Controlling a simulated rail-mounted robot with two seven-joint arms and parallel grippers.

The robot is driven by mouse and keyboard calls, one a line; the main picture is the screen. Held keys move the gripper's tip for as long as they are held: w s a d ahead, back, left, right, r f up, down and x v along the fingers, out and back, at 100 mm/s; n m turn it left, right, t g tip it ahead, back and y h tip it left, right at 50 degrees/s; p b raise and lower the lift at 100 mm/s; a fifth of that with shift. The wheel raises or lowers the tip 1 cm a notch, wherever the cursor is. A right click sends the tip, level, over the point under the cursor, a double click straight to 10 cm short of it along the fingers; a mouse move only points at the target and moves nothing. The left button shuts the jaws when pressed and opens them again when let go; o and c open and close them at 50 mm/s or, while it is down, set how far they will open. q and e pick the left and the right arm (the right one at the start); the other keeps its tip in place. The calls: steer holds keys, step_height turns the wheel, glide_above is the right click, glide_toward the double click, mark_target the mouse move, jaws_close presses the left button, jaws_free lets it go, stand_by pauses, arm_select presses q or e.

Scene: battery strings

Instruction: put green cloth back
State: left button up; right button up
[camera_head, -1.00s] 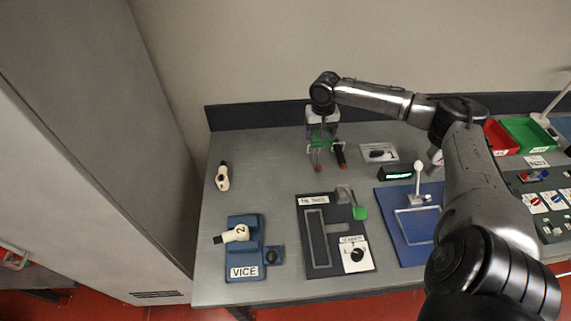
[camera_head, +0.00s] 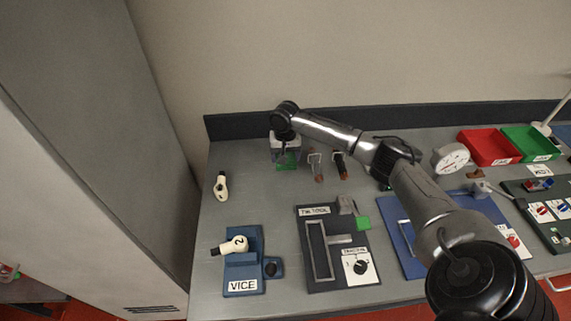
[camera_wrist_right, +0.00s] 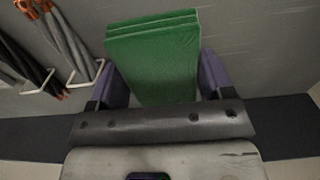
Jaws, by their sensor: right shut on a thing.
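The green cloth (camera_head: 287,161) is a folded block at the back left of the grey bench. My right gripper (camera_head: 286,153) is shut on it. In the right wrist view the cloth (camera_wrist_right: 155,60) shows as stacked green layers between the two purple fingers of the right gripper (camera_wrist_right: 155,85). In that view the bench surface lies beyond the cloth; I cannot tell whether the cloth touches it. My left gripper is not in view.
Two hooked holders with tools (camera_head: 316,166) stand just right of the cloth. A white bottle-like piece (camera_head: 221,186) lies to its front left. The blue vice (camera_head: 243,272) and a dark tool board (camera_head: 312,284) are nearer the front. Bare bench lies around the cloth's left side.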

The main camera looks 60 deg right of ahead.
steer(key=shift+f+b, duration=0.45)
steer(key=shift+f, duration=1.55)
steer(key=o, duration=0.8)
